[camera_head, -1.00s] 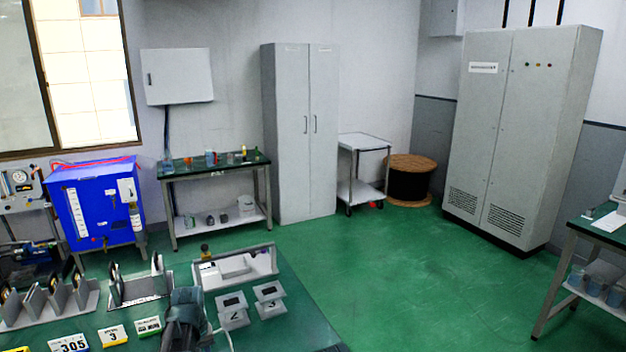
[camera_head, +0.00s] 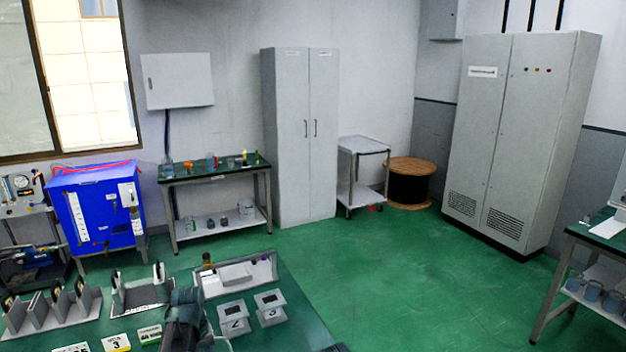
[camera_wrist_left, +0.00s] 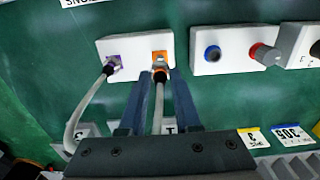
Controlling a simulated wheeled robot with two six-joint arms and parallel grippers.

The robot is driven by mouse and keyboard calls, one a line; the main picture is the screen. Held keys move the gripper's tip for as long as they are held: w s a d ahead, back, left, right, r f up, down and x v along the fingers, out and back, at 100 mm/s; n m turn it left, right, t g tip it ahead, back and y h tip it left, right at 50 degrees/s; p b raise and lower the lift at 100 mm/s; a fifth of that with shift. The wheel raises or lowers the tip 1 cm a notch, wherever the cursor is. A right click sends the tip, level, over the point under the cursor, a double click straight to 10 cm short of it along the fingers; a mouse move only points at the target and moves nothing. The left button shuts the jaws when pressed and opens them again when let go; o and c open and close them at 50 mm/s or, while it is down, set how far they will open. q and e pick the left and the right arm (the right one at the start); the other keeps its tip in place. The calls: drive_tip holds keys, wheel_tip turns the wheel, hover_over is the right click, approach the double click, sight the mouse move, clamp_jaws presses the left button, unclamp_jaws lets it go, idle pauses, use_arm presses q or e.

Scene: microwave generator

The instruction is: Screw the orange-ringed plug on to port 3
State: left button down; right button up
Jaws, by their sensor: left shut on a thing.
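The orange-ringed plug (camera_wrist_left: 160,75) is between the two fingertips of my left gripper (camera_wrist_left: 160,84) in the left wrist view. The gripper is shut on it, and its grey cable runs back between the fingers. Just beyond the plug is an orange square port (camera_wrist_left: 160,56) in a white block (camera_wrist_left: 137,46). Whether plug and port touch or overlap, I cannot tell. In the head view, my left arm's dark end is low in the picture and hides its fingers and the plug. My right gripper is not in view.
A second grey-cabled plug (camera_wrist_left: 108,69) sits at a purple port left of the orange one. Another white block (camera_wrist_left: 233,58) with a blue-ringed socket and a red-ringed knob is to the right. Small grey stands (camera_head: 234,318) and a yellow label 3 (camera_head: 116,342) are on the green bench.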

use_arm(q)
drive_tip(key=shift+r+p, duration=0.85)
drive_tip(key=shift+r, duration=0.15)
drive_tip(key=shift+d, duration=0.1)
drive_tip(key=shift+s+d+f, duration=0.1)
drive_tip(key=shift+s+d, duration=0.15)
drive_tip(key=shift+d, duration=0.5)
drive_tip(key=shift+s+d+f, duration=0.1)
drive_tip(key=shift+s+d, duration=0.1)
drive_tip(key=shift+d, duration=0.6)
drive_tip(key=shift+s+d+f, duration=0.1)
drive_tip(key=shift+s+d, duration=0.15)
drive_tip(key=shift+d, duration=0.5)
drive_tip(key=shift+s+d+f+b, duration=0.15)
drive_tip(key=shift+s+d, duration=0.1)
drive_tip(key=shift+d, duration=0.55)
drive_tip(key=shift+s+d+r+b, duration=0.1)
drive_tip(key=shift+s+d+b, duration=0.1)
drive_tip(key=shift+d, duration=0.55)
drive_tip(key=shift+s+d+f+b, duration=0.1)
drive_tip(key=shift+s+d, duration=0.15)
drive_tip(key=shift+d, duration=0.55)
